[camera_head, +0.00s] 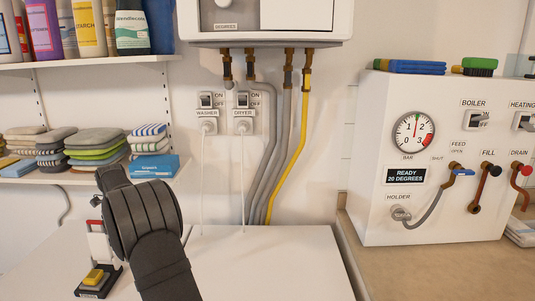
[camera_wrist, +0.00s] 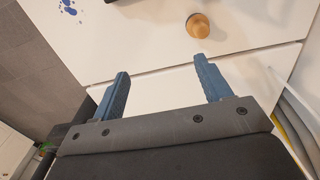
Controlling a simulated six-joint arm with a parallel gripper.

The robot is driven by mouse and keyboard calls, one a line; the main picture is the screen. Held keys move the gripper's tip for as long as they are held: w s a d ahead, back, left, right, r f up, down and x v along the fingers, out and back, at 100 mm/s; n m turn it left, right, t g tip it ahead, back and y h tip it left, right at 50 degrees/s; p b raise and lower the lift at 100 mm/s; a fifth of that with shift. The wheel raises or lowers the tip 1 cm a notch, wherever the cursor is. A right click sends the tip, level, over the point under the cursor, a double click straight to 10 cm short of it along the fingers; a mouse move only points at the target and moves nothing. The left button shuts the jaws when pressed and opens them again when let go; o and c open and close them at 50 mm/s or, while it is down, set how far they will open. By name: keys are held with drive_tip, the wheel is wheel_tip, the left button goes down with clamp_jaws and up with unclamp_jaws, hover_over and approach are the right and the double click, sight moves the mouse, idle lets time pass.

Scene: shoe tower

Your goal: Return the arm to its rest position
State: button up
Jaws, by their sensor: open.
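My gripper (camera_wrist: 161,70) is open in the wrist view, its two blue fingers wide apart with nothing between them. Behind the fingers lies a plain white surface (camera_wrist: 155,66). In the head view my dark grey arm rises over the white worktop at the lower left and bends at a rounded joint. The gripper's fingers cannot be made out in the head view.
A wooden knob (camera_wrist: 198,26) is beyond the fingers. A small stand with a yellow part (camera_head: 95,277) is left of my arm. A shelf (camera_head: 90,179) holds folded cloths behind it. A boiler panel (camera_head: 445,155) stands right; the worktop's middle (camera_head: 265,265) is clear.

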drive_tip(key=d+f, duration=0.4)
drive_tip(key=d, duration=0.8)
drive_tip(key=shift+n, duration=0.4)
drive_tip(key=a+f, duration=0.2)
drive_tip(key=a, duration=0.1)
drive_tip(key=s+a+f, duration=0.1)
drive_tip(key=a+f, duration=0.1)
drive_tip(key=a, duration=0.2)
drive_tip(key=a+f, duration=0.3)
drive_tip(key=a, duration=0.1)
drive_tip(key=shift+s+a, duration=0.2)
drive_tip(key=shift+f, duration=1.3)
